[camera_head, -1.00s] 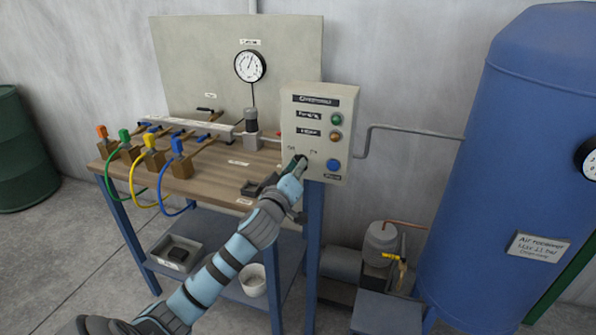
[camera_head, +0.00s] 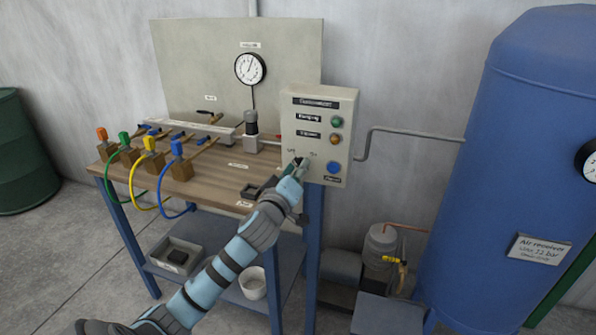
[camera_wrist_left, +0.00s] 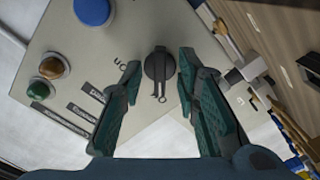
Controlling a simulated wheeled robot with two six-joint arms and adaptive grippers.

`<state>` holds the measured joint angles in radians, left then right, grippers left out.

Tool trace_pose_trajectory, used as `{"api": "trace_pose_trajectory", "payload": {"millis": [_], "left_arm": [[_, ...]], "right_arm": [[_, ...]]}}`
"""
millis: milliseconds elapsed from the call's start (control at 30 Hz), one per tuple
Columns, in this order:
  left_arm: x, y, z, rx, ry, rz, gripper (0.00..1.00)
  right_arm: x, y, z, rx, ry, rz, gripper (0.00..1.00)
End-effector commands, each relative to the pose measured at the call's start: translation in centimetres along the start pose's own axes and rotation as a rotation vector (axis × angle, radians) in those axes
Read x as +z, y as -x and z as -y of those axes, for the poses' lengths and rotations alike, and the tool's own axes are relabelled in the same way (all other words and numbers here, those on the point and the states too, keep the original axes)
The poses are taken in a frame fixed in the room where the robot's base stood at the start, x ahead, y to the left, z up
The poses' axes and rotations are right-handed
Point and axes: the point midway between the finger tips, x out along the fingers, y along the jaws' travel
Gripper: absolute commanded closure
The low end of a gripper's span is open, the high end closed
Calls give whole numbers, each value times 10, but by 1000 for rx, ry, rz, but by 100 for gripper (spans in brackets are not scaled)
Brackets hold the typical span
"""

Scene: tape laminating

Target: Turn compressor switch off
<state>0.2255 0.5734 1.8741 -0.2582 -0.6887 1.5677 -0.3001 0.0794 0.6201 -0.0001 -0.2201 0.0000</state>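The compressor control box (camera_head: 318,106) is a cream panel on the right end of the bench. Its black rotary switch (camera_wrist_left: 158,66) shows in the left wrist view, with its narrow pointer end toward the bottom of that picture. My left gripper (camera_head: 297,168) is at the lower left of the panel and hides most of the switch in the head view. In the left wrist view its two green-padded fingers are apart, one on each side of the switch, with a gap visible on both sides. My right gripper is not in view.
A blue button (camera_head: 333,167), an orange lamp (camera_head: 334,138) and a green lamp (camera_head: 336,121) are on the same panel. A wooden-topped bench (camera_head: 215,180) with coloured hoses lies left of it. A blue air receiver (camera_head: 500,150) stands at the right.

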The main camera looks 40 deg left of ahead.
Motion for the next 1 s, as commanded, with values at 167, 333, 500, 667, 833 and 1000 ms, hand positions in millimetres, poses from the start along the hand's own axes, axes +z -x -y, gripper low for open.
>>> {"api": "trace_pose_trajectory", "payload": {"millis": [167,333,500,667,833,1000], "left_arm": [[1,7,1,-1,-1,1,71],[1,45,1,0,-6,3,71],[1,92,0,1,-4,4,71],[1,117,0,1,-1,2,71],[0,120,0,-1,0,0,71],[0,120,0,0,0,0,71]], "right_arm": [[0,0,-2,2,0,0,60],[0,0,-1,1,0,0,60],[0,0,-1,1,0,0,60],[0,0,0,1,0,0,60],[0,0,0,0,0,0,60],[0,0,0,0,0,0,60]]}}
